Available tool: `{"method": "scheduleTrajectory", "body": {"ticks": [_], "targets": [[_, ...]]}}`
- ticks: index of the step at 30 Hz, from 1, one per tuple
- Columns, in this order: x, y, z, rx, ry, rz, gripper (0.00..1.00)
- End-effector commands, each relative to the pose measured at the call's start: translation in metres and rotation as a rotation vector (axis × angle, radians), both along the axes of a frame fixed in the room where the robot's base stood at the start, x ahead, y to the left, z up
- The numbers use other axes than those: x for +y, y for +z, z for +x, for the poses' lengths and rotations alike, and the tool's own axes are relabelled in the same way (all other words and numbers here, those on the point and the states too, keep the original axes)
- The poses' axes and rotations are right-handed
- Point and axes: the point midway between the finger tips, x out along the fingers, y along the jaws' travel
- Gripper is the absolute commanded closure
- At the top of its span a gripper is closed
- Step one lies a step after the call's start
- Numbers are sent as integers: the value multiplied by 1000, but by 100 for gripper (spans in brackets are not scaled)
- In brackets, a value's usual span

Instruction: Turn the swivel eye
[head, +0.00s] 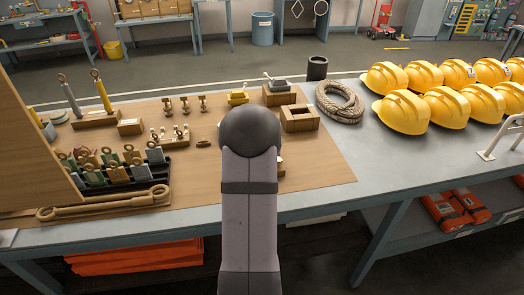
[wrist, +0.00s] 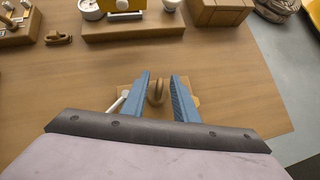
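A tan, upright rounded eye (wrist: 156,92) shows in the wrist view between the two blue fingers of my gripper (wrist: 161,76). It looks like the swivel eye and stands on a light wooden base (wrist: 190,103), mostly hidden by the fingers. My gripper is open, one finger on each side of the eye. A gap shows on the right; contact on the left I cannot tell. A white rod (wrist: 117,104) sticks out left of the left finger. In the head view my arm hides the gripper and the eye; a bit of what may be the base (head: 281,167) shows right of the arm.
Wooden blocks (wrist: 218,10) and a board with a yellow device (wrist: 125,22) stand beyond the gripper. A small loose ring piece (wrist: 59,38) lies at left. In the head view, a rope coil (head: 339,103) and yellow helmets (head: 403,112) stand right. The mat around the base is clear.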

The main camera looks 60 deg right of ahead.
Motion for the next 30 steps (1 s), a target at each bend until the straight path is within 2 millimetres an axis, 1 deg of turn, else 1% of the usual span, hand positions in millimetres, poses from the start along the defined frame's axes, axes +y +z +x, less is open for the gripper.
{"method": "scheduleTrajectory", "body": {"ticks": [10, 11, 12, 14, 23, 30], "targets": [[-3, -3, 1, 0, 1, -1, 73], [-3, -3, 1, 0, 1, -1, 76], [-3, -3, 1, 0, 1, -1, 85], [-3, -3, 1, 0, 1, -1, 100], [-3, -4, 1, 0, 5, -1, 100], [-4, -8, 2, -2, 49, 0, 100]]}}
